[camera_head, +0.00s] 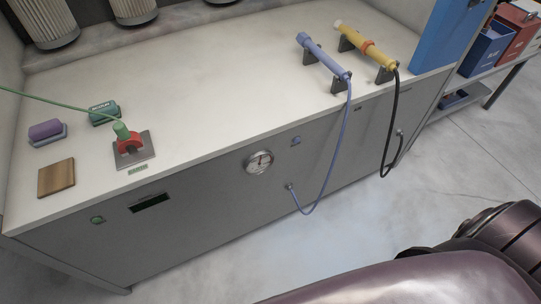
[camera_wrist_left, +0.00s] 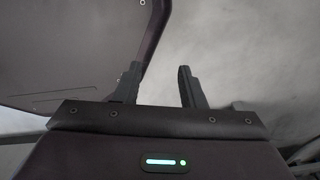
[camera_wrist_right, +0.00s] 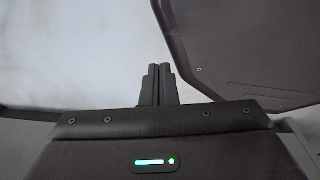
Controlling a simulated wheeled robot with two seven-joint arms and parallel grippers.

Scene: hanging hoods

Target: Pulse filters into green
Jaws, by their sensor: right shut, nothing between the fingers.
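In the head view, ribbed pale filter cylinders (camera_head: 46,22) hang at the upper left above the bench; their tops are cut off. A round dial gauge (camera_head: 259,161) is on the bench's grey front; its needle and any green band are too small to read. My left gripper (camera_wrist_left: 157,85) is open and empty in the left wrist view. My right gripper (camera_wrist_right: 156,84) is shut and empty in the right wrist view. Neither gripper shows in the head view.
A blue tool (camera_head: 322,56) and a yellow tool (camera_head: 366,47) rest on black stands with hanging hoses. A purple block (camera_head: 45,130), a dark green box (camera_head: 104,112) and a brown block (camera_head: 56,178) sit at left. The bench (camera_head: 215,85) is clear in the middle.

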